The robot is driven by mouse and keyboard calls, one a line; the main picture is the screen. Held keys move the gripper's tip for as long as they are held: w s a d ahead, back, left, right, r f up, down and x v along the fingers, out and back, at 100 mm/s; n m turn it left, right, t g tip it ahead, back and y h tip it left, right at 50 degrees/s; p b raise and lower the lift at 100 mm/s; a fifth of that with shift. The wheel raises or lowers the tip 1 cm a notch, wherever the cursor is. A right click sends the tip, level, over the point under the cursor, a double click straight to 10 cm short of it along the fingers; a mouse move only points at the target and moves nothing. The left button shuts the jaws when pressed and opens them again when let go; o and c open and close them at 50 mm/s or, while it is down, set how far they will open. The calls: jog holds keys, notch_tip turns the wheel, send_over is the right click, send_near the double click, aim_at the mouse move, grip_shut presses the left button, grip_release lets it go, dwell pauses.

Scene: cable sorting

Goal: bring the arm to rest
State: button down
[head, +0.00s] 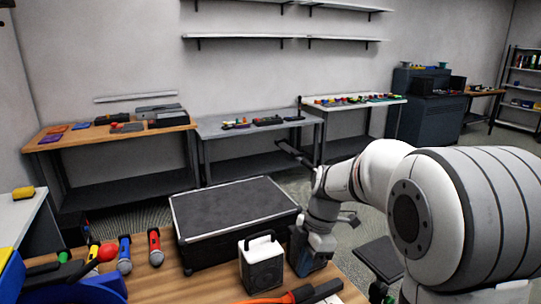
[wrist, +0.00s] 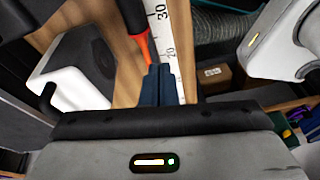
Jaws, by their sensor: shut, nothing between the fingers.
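My arm reaches in from the right of the head view, bent down over the near wooden table (head: 190,281). My gripper (head: 304,266) points down near the right of that table, just right of a white box-shaped device with a handle (head: 262,272). In the wrist view the dark blue fingers of my gripper (wrist: 160,72) are together with nothing between them. Just beyond the fingertips are an orange and black tool (wrist: 142,48) and a white ruler strip (wrist: 160,20). Whether the fingertips touch anything cannot be told.
A large black case (head: 235,203) stands behind the gripper. Workbenches (head: 115,128) line the back wall. A black stool-like seat (head: 380,255) is to the right; open floor lies beyond.

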jog(key=s+d+r+m+t+h+p, duration=0.1)
jog(key=s+d+r+m+t, duration=0.1)
jog(key=s+m, duration=0.6)
jog(key=s+d+r+m+t+h+p, duration=0.1)
jog(key=s+d+m, duration=0.3)
jog(key=s+m, duration=0.5)
jog(key=shift+d+r+m+t+h, duration=0.4)
jog(key=shift+m+t, duration=0.2)
jog(key=shift+m, duration=1.5)
